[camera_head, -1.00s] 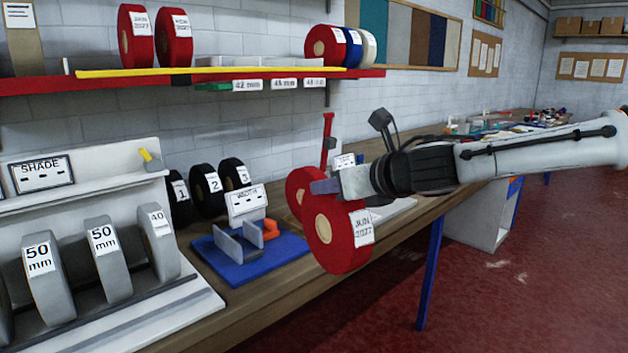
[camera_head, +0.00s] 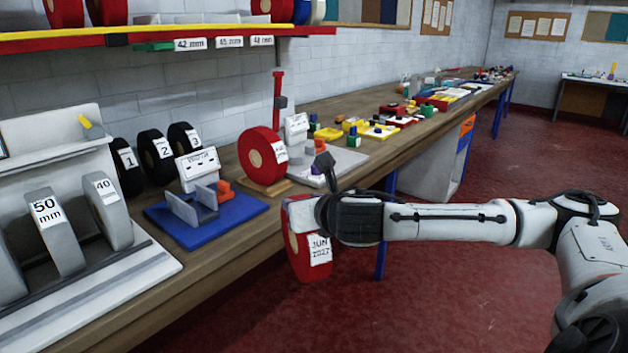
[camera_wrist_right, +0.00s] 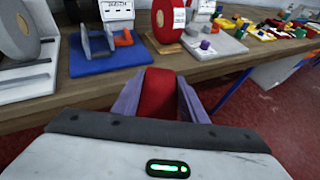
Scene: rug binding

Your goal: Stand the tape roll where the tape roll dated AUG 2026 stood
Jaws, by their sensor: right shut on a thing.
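My right gripper (camera_head: 312,214) is shut on a red tape roll (camera_head: 299,260) labelled JUN 2027. It holds the roll upright in the air, in front of the bench edge. In the right wrist view the roll (camera_wrist_right: 158,92) sits between the two fingers (camera_wrist_right: 160,100). A second red tape roll (camera_head: 250,166) stands upright on a wooden base on the bench, behind and left of the held one, apart from it. Its label is too small to read surely. More red rolls (camera_head: 65,12) stand on the wall shelf, cut off by the top edge. My left gripper is out of view.
On the bench (camera_head: 140,305) are grey rolls (camera_head: 57,238) in a white rack, black numbered rolls (camera_head: 155,157), a blue stand (camera_head: 205,230) and a grey board (camera_head: 345,165) with small coloured parts. The red shelf (camera_head: 60,46) overhangs the left. Floor before the bench is clear.

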